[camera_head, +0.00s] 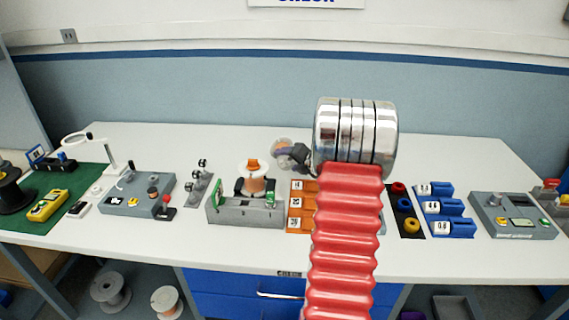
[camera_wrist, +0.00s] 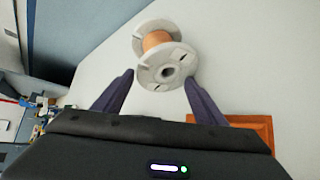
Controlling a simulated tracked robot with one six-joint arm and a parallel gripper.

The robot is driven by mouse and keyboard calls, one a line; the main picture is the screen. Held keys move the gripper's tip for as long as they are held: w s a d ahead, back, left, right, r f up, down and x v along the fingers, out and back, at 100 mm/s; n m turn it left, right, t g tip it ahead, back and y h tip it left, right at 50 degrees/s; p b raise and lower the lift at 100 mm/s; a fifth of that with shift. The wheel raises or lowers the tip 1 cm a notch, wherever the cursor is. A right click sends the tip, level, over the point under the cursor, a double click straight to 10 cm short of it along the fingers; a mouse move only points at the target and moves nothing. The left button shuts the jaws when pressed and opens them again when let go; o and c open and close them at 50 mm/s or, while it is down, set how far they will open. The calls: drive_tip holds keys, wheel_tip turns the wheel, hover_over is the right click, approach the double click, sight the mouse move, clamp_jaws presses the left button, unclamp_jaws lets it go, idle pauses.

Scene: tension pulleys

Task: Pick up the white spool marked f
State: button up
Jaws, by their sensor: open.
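A white spool (camera_wrist: 165,72) wound with copper-coloured wire lies tilted on the white bench in the wrist view. Its near flange faces the camera, and I cannot read a letter on it. My gripper (camera_wrist: 159,79) is open, with its two dark fingers apart and the near flange showing between their tips. Nothing is held. I cannot tell whether either finger touches the flange. In the head view the spool (camera_head: 281,145) is partly hidden behind my gripper (camera_head: 292,158), at the back of the bench left of my arm.
An orange labelled tray (camera_head: 296,206) sits in front of the spool. A grey fixture (camera_head: 240,209) holding another copper spool (camera_head: 255,180) stands to its left. Blue holders (camera_head: 445,209) and a grey meter box (camera_head: 512,216) are at right. The back of the bench is mostly clear.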

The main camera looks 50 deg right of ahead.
idle(0.5)
drive_tip(key=c, duration=0.6)
drive_tip(key=shift+s+f, duration=0.2)
drive_tip(key=shift+f, duration=0.1)
clamp_jaws()
drive_tip(key=shift+r, duration=0.1)
wheel_tip(320, 180, up, 10)
drive_tip(key=shift+w+r, duration=0.2)
drive_tip(key=shift+r, duration=0.05)
idle(0.6)
